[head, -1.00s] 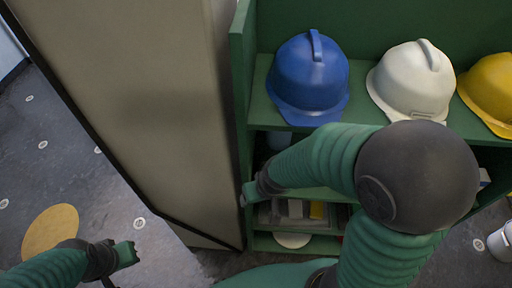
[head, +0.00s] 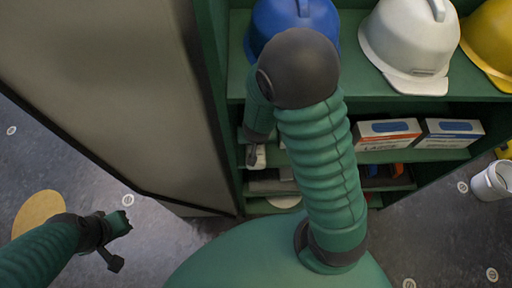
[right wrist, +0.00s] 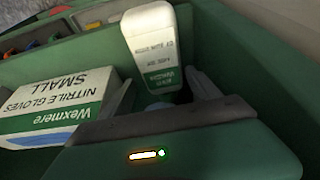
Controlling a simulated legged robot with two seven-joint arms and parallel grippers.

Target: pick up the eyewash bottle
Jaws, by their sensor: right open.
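The eyewash bottle (right wrist: 152,45), white with a green band and small inverted print, stands in a green shelf bay in the right wrist view. My right gripper (right wrist: 168,92) is open, one dark finger on each side of the bottle's near end; contact is not clear. In the head view my right gripper (head: 252,152) reaches into the shelf below the blue helmet, and a small white part beside it is probably the bottle. Most of it is hidden by my arm. My left gripper (head: 122,243) is open and empty above the floor at left.
A nitrile glove box (right wrist: 55,108) lies close left of the bottle in the wrist view. The green shelf (head: 400,98) carries blue, white (head: 408,45) and yellow helmets, with boxes (head: 388,133) below. A beige panel (head: 105,85) stands left. A white bucket (head: 492,180) is at right.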

